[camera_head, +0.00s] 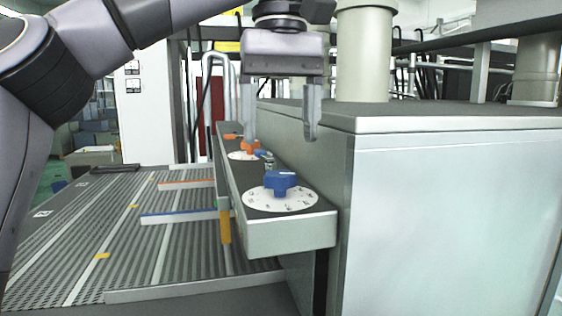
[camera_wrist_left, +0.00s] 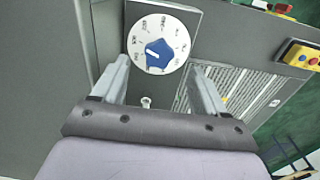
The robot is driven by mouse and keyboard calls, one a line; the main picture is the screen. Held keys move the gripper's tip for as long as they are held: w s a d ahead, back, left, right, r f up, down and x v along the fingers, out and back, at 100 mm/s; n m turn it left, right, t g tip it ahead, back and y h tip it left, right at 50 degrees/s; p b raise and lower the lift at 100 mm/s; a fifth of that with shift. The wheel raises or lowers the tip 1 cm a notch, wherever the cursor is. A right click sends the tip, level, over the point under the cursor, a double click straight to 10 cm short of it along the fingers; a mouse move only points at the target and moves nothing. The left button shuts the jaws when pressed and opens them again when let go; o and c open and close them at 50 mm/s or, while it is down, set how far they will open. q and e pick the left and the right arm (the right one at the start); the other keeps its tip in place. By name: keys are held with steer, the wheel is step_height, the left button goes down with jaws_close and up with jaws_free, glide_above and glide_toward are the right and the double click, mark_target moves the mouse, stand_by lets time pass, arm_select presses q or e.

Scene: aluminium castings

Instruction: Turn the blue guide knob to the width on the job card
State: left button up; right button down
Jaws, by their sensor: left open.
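The blue guide knob (camera_head: 281,182) sits on a white numbered dial (camera_head: 262,200) on top of a narrow grey box. In the left wrist view the blue knob (camera_wrist_left: 158,53), with a white pointer line, shows beyond my fingertips. My left gripper (camera_head: 280,136) is open and empty, pointing down above the box and clear of the knob. It also shows in the left wrist view (camera_wrist_left: 160,62), its two fingers spread apart. An orange knob (camera_head: 249,147) sits on a second dial farther back. No job card can be made out. My right gripper is not in view.
A conveyor (camera_head: 130,235) with a blue guide rail (camera_head: 178,216) and an orange guide rail (camera_head: 186,184) lies left of the box. A large metal cabinet (camera_head: 450,215) stands close on the right. A yellow control box (camera_wrist_left: 301,55) shows in the left wrist view.

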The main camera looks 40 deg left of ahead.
mark_target(282, 172)
arm_select(q)
steer(key=shift+f, duration=2.85)
steer(key=c, duration=1.1)
steer(key=shift+o, duration=0.2)
steer(key=shift+n, duration=0.3)
steer(key=n, duration=0.6)
steer(key=shift+w, duration=0.15)
steer(key=n, duration=0.6)
steer(key=shift+w+n, duration=0.15)
steer(key=shift+n, duration=0.25)
steer(key=n, duration=0.6)
steer(key=shift+w, duration=0.1)
steer(key=n, duration=0.6)
steer(key=shift+a+n, duration=0.2)
steer(key=shift+n, duration=0.2)
